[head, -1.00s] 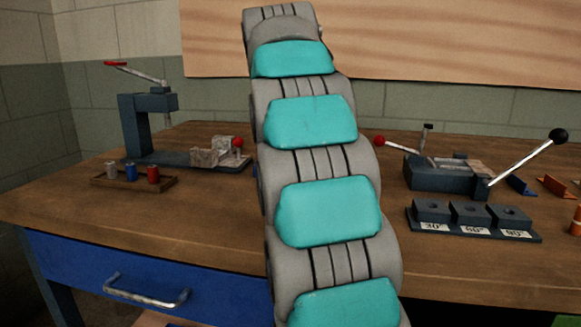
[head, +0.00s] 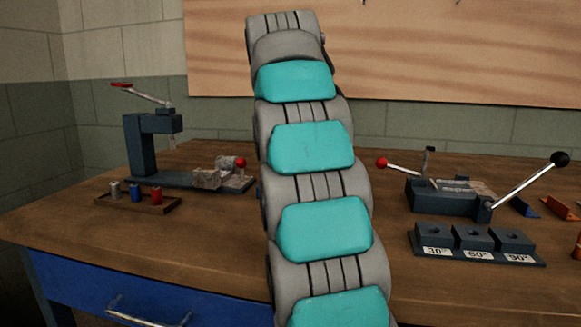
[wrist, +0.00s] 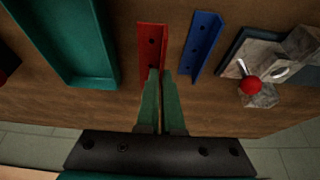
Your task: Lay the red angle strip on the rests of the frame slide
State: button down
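The red angle strip (wrist: 151,42) lies on the wooden bench in the wrist view, with dark holes along it.
A blue angle strip (wrist: 203,40) lies beside the red one. A green tray (wrist: 95,78) is at the wrist view's left.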

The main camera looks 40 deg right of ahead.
jog(key=shift+s+d, duration=0.1)
jog(key=shift+s, duration=0.6)
jog(key=s, duration=0.4)
jog(key=s+d+r+b, duration=0.1)
jog(key=s, duration=0.4)
jog(key=s+d, duration=0.1)
jog(key=s, duration=0.4)
jog(key=shift+s+r, duration=0.15)
jog(key=shift+s, duration=0.2)
